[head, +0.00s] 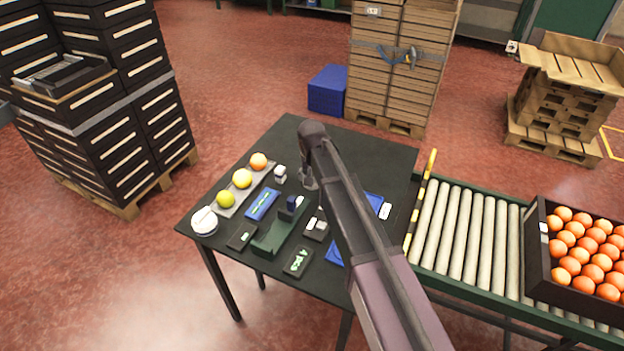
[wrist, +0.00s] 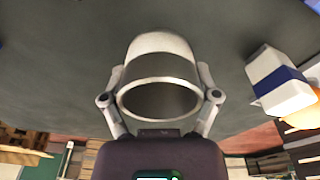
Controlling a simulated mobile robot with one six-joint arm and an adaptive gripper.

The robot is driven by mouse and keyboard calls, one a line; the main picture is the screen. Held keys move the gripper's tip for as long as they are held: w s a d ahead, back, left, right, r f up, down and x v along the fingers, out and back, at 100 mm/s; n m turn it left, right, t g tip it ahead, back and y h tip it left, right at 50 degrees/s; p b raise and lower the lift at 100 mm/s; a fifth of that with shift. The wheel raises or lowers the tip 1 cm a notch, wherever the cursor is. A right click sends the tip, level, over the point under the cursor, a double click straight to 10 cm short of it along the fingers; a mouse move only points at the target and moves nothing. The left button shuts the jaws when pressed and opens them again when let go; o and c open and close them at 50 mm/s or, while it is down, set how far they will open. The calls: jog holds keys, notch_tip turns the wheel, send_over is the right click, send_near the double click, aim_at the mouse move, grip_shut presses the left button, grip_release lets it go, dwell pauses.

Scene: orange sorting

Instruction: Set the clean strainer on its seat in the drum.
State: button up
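My gripper (head: 308,184) is over the middle of the dark table (head: 345,140), where my arm hides part of the table behind it. In the wrist view, my gripper (wrist: 161,72) has a finger against each side of a grey-white, cup-shaped piece (wrist: 160,45). Its wide, dark opening faces the camera. I cannot tell from its surface whether it is a strainer. In the head view this piece is too small and hidden to make out. I see nothing that I can name as a drum or a seat in it.
On the table are a tray (head: 224,212) with several fruits, a white round dish (head: 204,221), a blue device (head: 262,204), a dark green stand (head: 270,243) and a small display (head: 298,262). A roller conveyor (head: 465,232) with an orange crate (head: 537,270) stands at right.

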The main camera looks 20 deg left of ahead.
jog(key=shift+c, duration=1.4)
jog(key=shift+r, duration=0.1)
notch_tip(320, 180, up, 4)
jog(key=p, duration=0.4)
jog(key=s+d, duration=0.3)
jog(key=s, duration=0.1)
jog(key=s+d, duration=0.3)
jog(key=s, duration=0.2)
jog(key=s+d+p, duration=0.1)
jog(key=s+d, duration=0.2)
jog(key=s, duration=0.1)
jog(key=shift+s+r, duration=0.15)
jog(key=shift+r, duration=0.25)
jog(key=shift+a, duration=0.1)
